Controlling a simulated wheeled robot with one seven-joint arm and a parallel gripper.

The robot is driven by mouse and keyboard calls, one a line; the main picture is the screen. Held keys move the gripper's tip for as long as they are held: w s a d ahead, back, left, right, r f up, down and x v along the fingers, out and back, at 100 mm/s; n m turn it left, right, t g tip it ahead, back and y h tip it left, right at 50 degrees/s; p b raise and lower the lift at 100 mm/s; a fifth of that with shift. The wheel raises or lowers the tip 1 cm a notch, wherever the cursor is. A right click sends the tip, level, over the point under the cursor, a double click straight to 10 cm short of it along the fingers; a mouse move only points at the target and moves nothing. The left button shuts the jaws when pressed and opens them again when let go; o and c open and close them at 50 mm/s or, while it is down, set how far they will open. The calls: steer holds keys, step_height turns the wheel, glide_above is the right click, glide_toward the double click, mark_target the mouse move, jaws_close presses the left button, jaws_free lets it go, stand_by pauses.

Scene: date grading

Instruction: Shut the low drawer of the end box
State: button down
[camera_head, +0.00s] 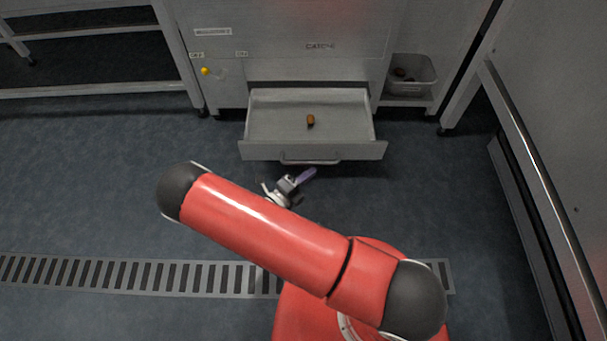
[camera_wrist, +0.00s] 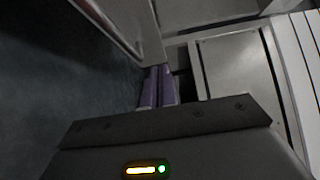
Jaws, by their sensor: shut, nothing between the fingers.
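The low drawer (camera_head: 258,151) of the end box (camera_head: 290,50) stands pulled out, with a bar handle (camera_head: 310,162) along its front. A small orange-brown piece, perhaps a date (camera_head: 310,121), lies on the drawer floor. I cannot tell whether the fingertips touch the drawer front.
A grey bin (camera_head: 415,86) with dark contents sits on a shelf right of the box. A yellow knob (camera_head: 205,71) is on the box's left side. A metal rack (camera_head: 90,92) stands at left and a grey panel with a rail (camera_head: 540,180) at right. The floor around the drawer is clear.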

mark_target(330, 145)
steer(key=w+d, duration=0.1)
steer(key=w, duration=0.1)
steer(key=w+d, duration=0.2)
steer(key=w, duration=0.1)
steer(key=w+d, duration=0.1)
steer(key=w, duration=0.1)
steer(key=shift+w+d, duration=0.2)
steer(key=shift+d, duration=0.1)
steer(key=shift+w, duration=0.4)
